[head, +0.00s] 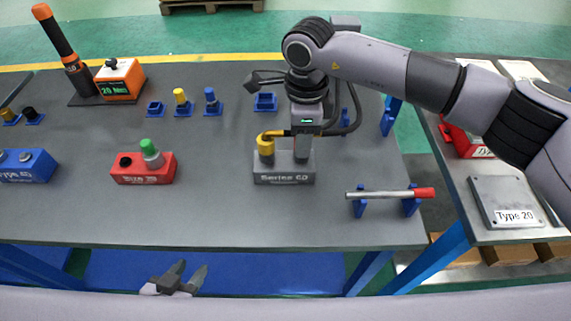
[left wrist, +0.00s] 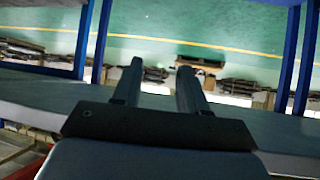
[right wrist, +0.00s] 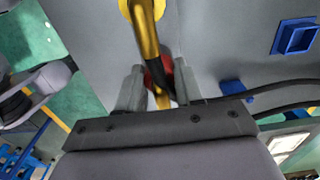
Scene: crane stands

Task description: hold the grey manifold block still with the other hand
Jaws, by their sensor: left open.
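The grey manifold block (head: 284,179), lettered "Series 60", stands on the table right of centre. A yellow cylindrical fitting (head: 265,150) stands upright in its left side. My right gripper (head: 303,153) points down over the block's right part; what its fingertips touch is unclear. In the right wrist view a yellow bent part (right wrist: 146,30) with a dark section lies between my right fingers (right wrist: 160,85), and red shows behind. My left gripper (head: 182,275) is open and empty in front of the table's near edge, away from the block. Its spread fingers (left wrist: 158,85) show in the left wrist view.
A red block (head: 143,172) with a green-capped fitting stands left of the grey block. A red-tipped bar (head: 385,194) rests on blue stands at right. A blue block (head: 28,170) is far left. Table between red and grey blocks is clear.

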